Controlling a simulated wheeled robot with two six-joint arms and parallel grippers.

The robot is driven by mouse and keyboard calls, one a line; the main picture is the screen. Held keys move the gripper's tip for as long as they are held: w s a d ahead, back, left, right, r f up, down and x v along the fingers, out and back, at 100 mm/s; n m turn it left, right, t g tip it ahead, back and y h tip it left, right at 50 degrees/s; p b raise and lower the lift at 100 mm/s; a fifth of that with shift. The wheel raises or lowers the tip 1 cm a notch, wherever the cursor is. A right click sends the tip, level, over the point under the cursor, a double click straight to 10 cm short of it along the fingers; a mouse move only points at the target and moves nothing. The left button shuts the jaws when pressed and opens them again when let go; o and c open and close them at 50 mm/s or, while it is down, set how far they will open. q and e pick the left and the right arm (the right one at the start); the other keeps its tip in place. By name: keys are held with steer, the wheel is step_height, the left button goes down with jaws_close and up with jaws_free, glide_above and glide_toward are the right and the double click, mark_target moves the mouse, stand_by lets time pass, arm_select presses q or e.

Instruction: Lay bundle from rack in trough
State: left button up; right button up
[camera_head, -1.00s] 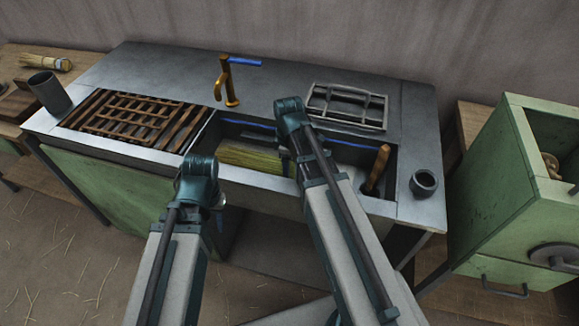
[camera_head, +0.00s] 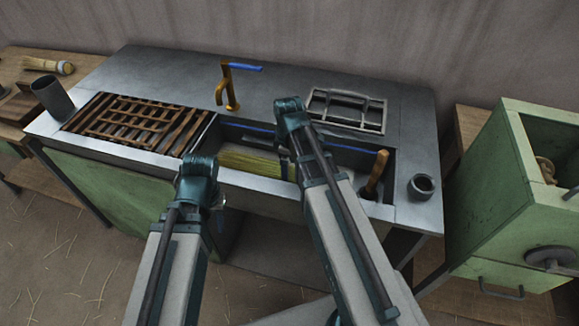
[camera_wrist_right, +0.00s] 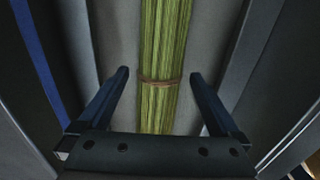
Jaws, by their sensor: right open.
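The green straw bundle (camera_head: 252,163) lies in the trough (camera_head: 345,158) in the bench top, towards the trough's left end. In the right wrist view the bundle (camera_wrist_right: 165,50) has a brown tie around it and lies on the grey trough floor. My right gripper (camera_wrist_right: 160,85) is open above the bundle, one finger on each side and apart from it. In the head view my right arm hides part of the bundle and most of this gripper. My left gripper (camera_head: 218,200) is in front of the bench, largely hidden by its own wrist. The wooden slatted rack (camera_head: 130,122) is left of the trough.
A brass tap (camera_head: 229,90) with a blue lever stands behind the trough. A wire rack (camera_head: 346,110) lies at the back right. A wooden handle (camera_head: 377,174) stands in the trough's right end. Grey cups stand at left (camera_head: 53,97) and right (camera_head: 421,187). A green cabinet (camera_head: 515,190) is at right.

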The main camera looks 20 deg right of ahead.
step_height(320, 180, up, 12)
steer(key=p, duration=1.1)
steer(key=s+a+m, duration=0.2)
steer(key=s+a, duration=0.2)
steer(key=s+a+m, duration=0.3)
steer(key=s+a, duration=0.1)
steer(key=a, duration=0.1)
steer(key=s+a+m+h, duration=0.1)
steer(key=s+a+m, duration=0.1)
steer(key=s+a, duration=0.2)
steer(key=shift+s+a+r+p, duration=0.1)
steer(key=shift+a+r+p, duration=0.2)
steer(key=shift+r+p, duration=0.1)
